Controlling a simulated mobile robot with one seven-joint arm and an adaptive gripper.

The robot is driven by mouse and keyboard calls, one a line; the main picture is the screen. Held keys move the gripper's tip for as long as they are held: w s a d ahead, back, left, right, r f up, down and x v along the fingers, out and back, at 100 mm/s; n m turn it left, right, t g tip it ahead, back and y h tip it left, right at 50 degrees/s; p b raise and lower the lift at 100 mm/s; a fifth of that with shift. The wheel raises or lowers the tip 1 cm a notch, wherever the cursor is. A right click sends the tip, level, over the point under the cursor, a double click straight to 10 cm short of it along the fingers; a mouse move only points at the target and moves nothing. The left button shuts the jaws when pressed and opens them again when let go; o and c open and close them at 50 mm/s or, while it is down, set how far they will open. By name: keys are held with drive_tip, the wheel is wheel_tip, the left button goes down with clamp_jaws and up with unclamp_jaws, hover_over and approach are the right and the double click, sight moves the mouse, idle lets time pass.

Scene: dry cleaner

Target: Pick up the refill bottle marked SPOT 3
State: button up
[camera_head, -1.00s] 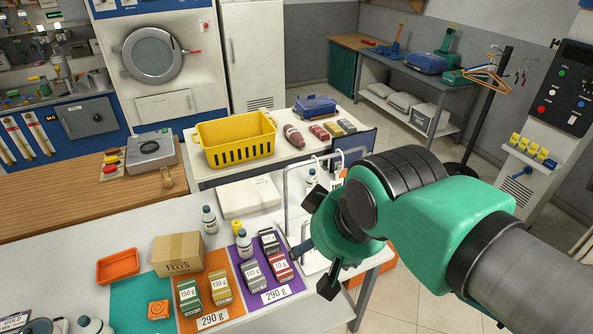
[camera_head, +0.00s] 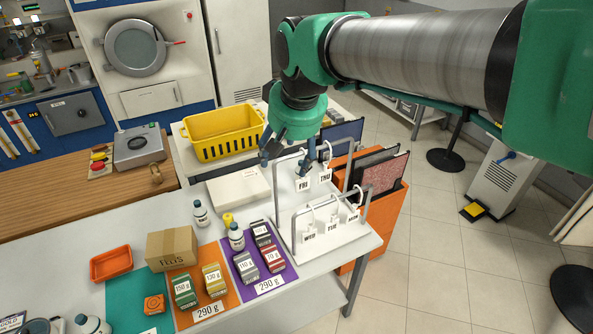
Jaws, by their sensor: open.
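Several white bottles with dark caps are in view, and their labels are too small to read, so I cannot tell which is marked SPOT 3. One bottle (camera_head: 201,214) stands on the white table behind the cardboard box. A second bottle (camera_head: 236,238) stands near the back edge of the purple mat, beside a small yellow object. Another bottle (camera_head: 92,325) is cut off at the bottom left edge. My gripper (camera_head: 286,160) is open, pointing down over the back of the tag rack, well to the right of and above the bottles. I see nothing between its fingers.
The white rack (camera_head: 330,232) with day tags stands at the table's right end. A cardboard box (camera_head: 172,247), orange tray (camera_head: 111,263), weighted blocks on orange and purple mats (camera_head: 243,262), and a flat white box (camera_head: 239,188) surround the bottles. A yellow basket (camera_head: 222,135) stands behind.

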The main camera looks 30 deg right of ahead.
drive_tip(key=w+d+m+g+p, duration=0.1)
drive_tip(key=w+d, duration=0.2)
drive_tip(key=w, duration=0.6)
drive_tip(key=w+d+p, duration=0.1)
drive_tip(key=w+d, duration=0.2)
drive_tip(key=w, duration=0.5)
drive_tip(key=m+g+p, duration=0.3)
drive_tip(key=m+p, duration=0.1)
drive_tip(key=p, duration=0.2)
hover_over(301, 161)
wheel_tip(301, 161, down, 37)
drive_tip(key=shift+s+r, duration=0.1)
drive_tip(key=shift+f, duration=0.4)
drive_tip(key=shift+f+p, duration=0.35)
drive_tip(key=shift+f, duration=3.9)
drive_tip(key=shift+f, duration=0.15)
